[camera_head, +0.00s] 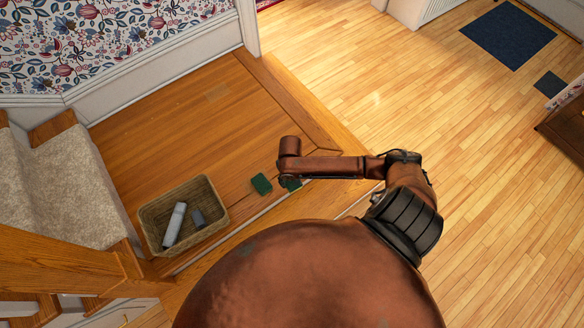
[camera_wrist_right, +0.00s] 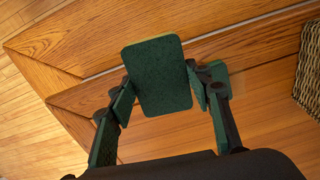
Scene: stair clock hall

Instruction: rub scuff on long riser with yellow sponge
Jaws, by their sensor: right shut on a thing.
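The sponge (camera_wrist_right: 158,76) is in the right wrist view, its dark green face toward the camera and a thin yellow edge at its top. My right gripper (camera_wrist_right: 160,82) is shut on it, one finger on each side. In the head view my right gripper (camera_head: 290,184) is mostly hidden under its own arm, over the front edge of the wooden landing. A green block (camera_head: 261,184) shows just left of it; I cannot tell if it is held or lying there. The riser face and any scuff on it are hidden from view. My left gripper is not in view.
A wicker basket (camera_head: 222,215) stands on the landing (camera_head: 165,115), holding a white bottle (camera_head: 174,224) and a grey item (camera_head: 198,218). Carpeted stairs (camera_head: 60,190) and a wooden rail (camera_head: 60,262) are at left. Open plank floor (camera_head: 480,150) lies at right.

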